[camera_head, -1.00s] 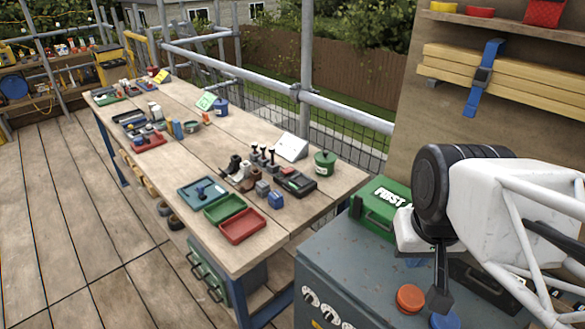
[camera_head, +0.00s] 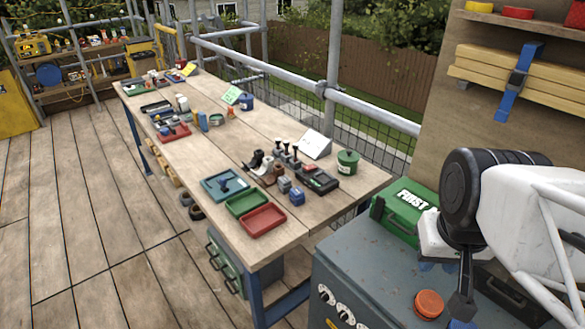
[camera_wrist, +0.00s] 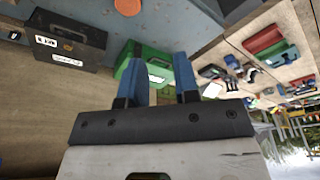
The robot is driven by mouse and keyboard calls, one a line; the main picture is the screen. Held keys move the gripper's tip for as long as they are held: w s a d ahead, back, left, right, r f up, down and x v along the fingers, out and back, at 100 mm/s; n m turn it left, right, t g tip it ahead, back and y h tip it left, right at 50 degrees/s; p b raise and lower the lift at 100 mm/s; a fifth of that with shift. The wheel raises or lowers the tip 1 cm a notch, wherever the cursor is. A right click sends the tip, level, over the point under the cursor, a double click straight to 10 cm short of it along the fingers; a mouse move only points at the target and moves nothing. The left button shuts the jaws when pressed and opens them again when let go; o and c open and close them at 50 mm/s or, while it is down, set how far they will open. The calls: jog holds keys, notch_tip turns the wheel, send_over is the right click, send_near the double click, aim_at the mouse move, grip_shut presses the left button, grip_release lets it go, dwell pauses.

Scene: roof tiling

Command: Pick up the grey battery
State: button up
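A small grey block (camera_head: 284,184), which looks like the grey battery, sits on the wooden workbench (camera_head: 225,155), just behind a small blue block (camera_head: 297,196). It is too small for me to make out details. My gripper (camera_head: 462,300) hangs at the lower right, over the grey cabinet and well away from the block. In the wrist view my gripper (camera_wrist: 161,75) shows two blue fingers apart with nothing between them. The grey block cannot be told for certain in that view.
Teal, green and red trays (camera_head: 264,219) lie near the bench's front edge. A dark device (camera_head: 320,180), upright black-topped tools and a green pot (camera_head: 347,162) stand close to the block.

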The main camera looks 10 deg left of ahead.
jog(key=o, duration=0.6)
jog(key=shift+c, duration=0.2)
jog(key=m+g, duration=0.3)
jog(key=m, duration=0.7)
send_over(285, 179)
jog(key=f, duration=2.1)
jog(key=shift+d, duration=0.2)
jog(key=shift+a+f, duration=0.15)
